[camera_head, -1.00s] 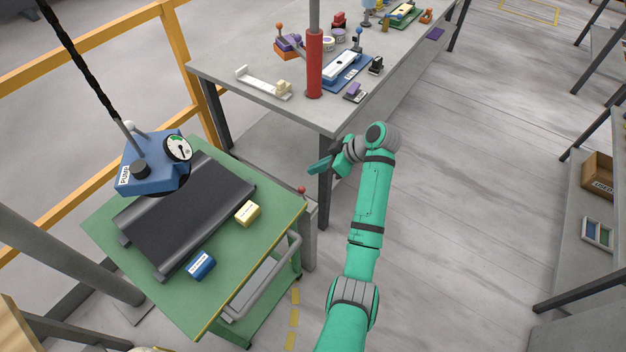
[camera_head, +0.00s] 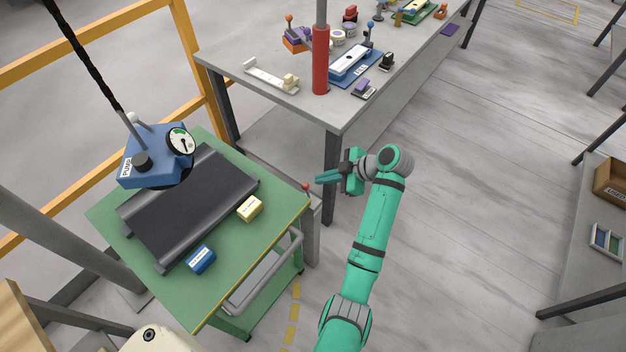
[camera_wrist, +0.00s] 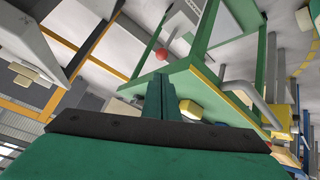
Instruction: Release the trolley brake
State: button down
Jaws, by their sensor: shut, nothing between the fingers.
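The green trolley (camera_head: 190,300) stands at the left, with a grey push handle (camera_head: 262,275) on its near right side. A small red ball knob (camera_head: 305,187) shows at the trolley's far right corner, by a grey post. In the wrist view the red knob (camera_wrist: 162,54) tops a thin stem beside the green trolley frame (camera_wrist: 205,30). My gripper (camera_head: 319,178) is shut and empty, pointing left, just right of the knob. In the wrist view its closed fingers (camera_wrist: 162,90) point towards the knob's side, with a gap between. How the knob's stem is mounted is unclear.
The grey workbench (camera_head: 240,95) has a leg behind my gripper. Open floor lies right.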

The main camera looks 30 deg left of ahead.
aim_at(303, 186)
jog(key=x, duration=0.8)
jog(key=shift+s+a+r, duration=0.1)
jog(key=shift+s+a, duration=0.05)
jog(key=shift+a, duration=0.2)
jog(key=shift+a+f, duration=0.35)
jog(key=shift+f, duration=0.1)
